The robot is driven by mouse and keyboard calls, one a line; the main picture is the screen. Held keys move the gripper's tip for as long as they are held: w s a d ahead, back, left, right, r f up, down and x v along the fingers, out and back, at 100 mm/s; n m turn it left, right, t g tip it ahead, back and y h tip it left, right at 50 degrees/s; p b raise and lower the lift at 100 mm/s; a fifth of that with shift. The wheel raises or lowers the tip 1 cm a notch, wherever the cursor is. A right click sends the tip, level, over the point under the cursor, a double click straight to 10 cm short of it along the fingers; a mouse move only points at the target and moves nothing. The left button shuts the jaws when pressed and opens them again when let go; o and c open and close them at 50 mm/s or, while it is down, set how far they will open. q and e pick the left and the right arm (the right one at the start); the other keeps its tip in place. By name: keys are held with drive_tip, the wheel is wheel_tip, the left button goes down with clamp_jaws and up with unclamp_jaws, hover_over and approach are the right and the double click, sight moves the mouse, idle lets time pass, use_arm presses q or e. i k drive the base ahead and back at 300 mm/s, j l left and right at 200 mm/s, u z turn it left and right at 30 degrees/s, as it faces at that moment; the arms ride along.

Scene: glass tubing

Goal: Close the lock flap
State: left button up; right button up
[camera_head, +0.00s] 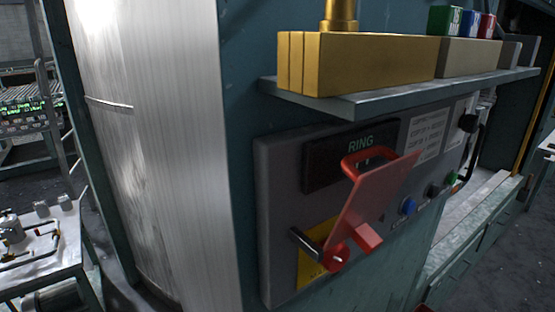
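The lock flap (371,203) is a red plate with a red loop handle (366,156) at its upper end. It stands out from the grey control panel (280,210), tilted up and to the right, so it looks open. A red round part and block (336,257) sit at its lower end, near a yellow plate (312,277) and a dark peg (303,244). Part of the yellow plate is hidden behind the red parts. Neither of my grippers is in view.
A dark display reading RING (330,172) is behind the flap. A blue button (408,206) and other knobs are to its right. A shelf (400,93) with a brass block (360,62) juts out above. A large metal cylinder (160,130) stands left.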

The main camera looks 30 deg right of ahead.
sight(373, 191)
drive_tip(key=i+j+z, duration=0.1)
drive_tip(key=z, duration=0.4)
drive_tip(key=i+j+z, duration=0.1)
drive_tip(key=z, duration=0.35)
drive_tip(key=j+z, duration=0.2)
drive_tip(key=z, duration=0.3)
drive_tip(key=j+z, duration=0.2)
drive_tip(key=z, duration=0.25)
drive_tip(key=j+z, duration=0.25)
drive_tip(key=z, duration=0.25)
drive_tip(key=j+z, duration=0.4)
drive_tip(key=j, duration=0.15)
